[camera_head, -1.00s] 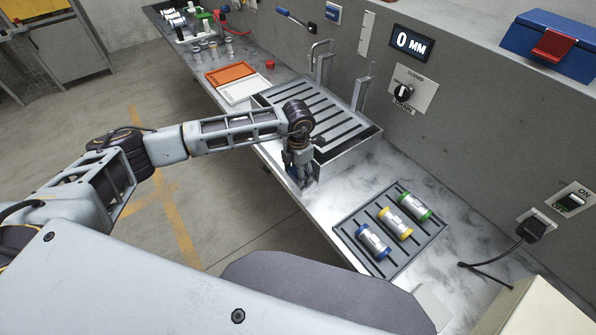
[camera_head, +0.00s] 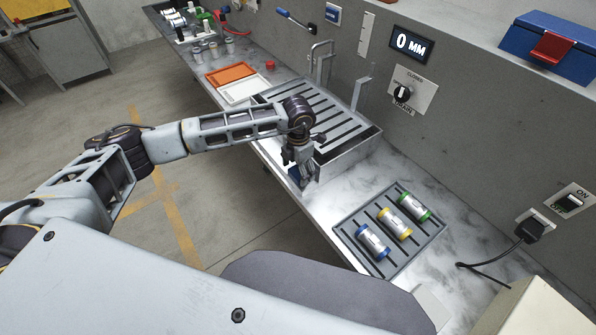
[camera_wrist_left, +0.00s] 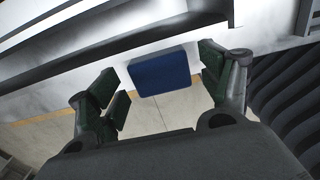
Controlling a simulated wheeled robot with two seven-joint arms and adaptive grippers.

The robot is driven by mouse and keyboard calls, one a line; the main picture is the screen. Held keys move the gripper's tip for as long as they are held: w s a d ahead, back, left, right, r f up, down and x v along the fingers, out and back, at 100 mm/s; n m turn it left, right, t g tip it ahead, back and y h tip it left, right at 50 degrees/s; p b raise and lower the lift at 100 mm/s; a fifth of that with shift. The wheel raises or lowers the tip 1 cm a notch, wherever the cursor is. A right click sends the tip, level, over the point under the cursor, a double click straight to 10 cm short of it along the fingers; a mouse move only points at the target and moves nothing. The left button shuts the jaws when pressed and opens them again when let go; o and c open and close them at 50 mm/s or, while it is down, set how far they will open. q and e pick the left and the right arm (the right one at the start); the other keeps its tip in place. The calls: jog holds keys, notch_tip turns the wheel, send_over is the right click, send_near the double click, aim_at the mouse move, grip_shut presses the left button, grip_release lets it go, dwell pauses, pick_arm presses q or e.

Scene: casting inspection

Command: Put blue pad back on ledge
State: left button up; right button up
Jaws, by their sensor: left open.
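The blue pad (camera_wrist_left: 160,72) is a small flat block with rounded corners. In the left wrist view it lies between the open fingers of my left gripper (camera_wrist_left: 158,84), with a gap to the finger on each side. Behind it are the pale bench edge and the floor; I cannot tell what bears it. In the head view my left gripper (camera_head: 303,179) points down at the bench's front edge, beside the slatted basin. A bit of blue (camera_head: 294,173) shows there, mostly hidden by the gripper. The right gripper is not in view.
The slatted basin (camera_head: 345,155) with upright metal posts stands just behind the gripper. A grey grooved tray (camera_head: 350,226) with blue, yellow and green-ended cylinders lies to the right. Orange (camera_head: 230,73) and white (camera_head: 243,92) trays lie farther back. Bare bench lies between basin and grooved tray.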

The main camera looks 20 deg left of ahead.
pick_arm(q)
notch_tip(320, 180, up, 12)
jog(key=b, duration=0.2)
jog(key=shift+d, duration=0.2)
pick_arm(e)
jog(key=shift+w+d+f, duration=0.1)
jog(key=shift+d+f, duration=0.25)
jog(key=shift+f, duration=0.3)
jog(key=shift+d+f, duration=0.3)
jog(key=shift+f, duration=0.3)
pick_arm(q)
jog(key=shift+r, duration=0.1)
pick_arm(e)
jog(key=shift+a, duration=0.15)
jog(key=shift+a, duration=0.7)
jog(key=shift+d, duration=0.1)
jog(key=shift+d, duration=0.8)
